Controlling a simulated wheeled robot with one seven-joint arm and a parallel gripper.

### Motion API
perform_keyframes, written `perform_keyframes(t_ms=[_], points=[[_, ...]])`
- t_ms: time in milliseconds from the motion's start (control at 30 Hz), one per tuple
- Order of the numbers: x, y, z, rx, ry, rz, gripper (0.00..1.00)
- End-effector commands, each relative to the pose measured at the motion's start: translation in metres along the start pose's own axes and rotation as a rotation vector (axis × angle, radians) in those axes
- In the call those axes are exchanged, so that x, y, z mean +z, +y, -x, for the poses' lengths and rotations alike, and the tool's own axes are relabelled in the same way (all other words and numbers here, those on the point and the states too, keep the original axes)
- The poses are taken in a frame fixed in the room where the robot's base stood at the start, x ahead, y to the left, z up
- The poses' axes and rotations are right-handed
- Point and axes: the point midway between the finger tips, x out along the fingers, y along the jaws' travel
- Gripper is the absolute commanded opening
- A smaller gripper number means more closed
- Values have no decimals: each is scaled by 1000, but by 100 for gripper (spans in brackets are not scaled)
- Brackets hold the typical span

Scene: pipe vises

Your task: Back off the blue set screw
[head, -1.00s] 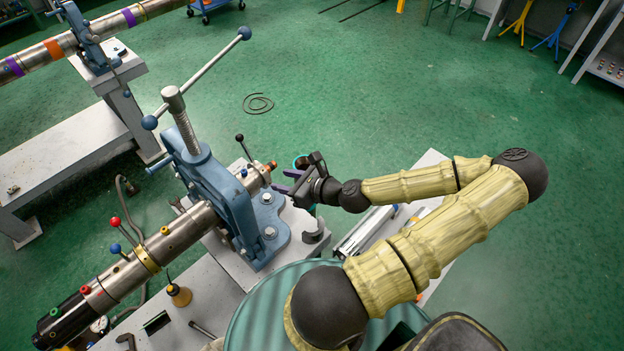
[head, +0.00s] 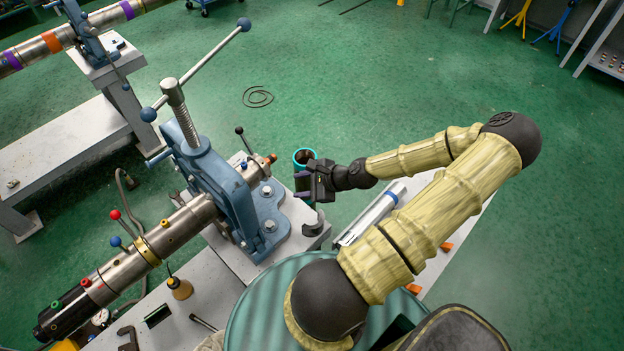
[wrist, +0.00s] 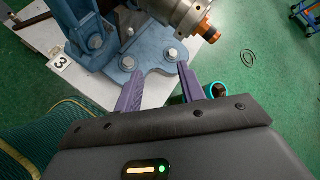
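A small blue screw head (head: 244,164) shows on top of the collar at the near right end of the steel pipe (head: 186,222), just right of the blue vise (head: 228,190). It is too small to tell how far it is turned in. I cannot make it out in the wrist view. My gripper (head: 303,186) is right of the pipe end, apart from the pipe and the screw. In the wrist view its two purple fingers (wrist: 159,74) stand well apart with nothing between them, in front of the vise's bolted foot (wrist: 150,58).
A teal-rimmed cup (head: 304,158) stands right behind my gripper. A copper-coloured fitting (head: 270,159) ends the pipe. A black-knobbed lever (head: 241,137) rises near the collar. The long vise handle (head: 207,62) slants above. Green floor beyond the bench is mostly clear.

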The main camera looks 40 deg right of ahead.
Motion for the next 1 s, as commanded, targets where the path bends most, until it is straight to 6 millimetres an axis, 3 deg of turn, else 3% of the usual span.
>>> perform_keyframes(t_ms=[500, 1000], points=[[-43, -10, -18, 199, 70, 465, 40], [-65, -31, -25, 373, 55, 874, 40]])
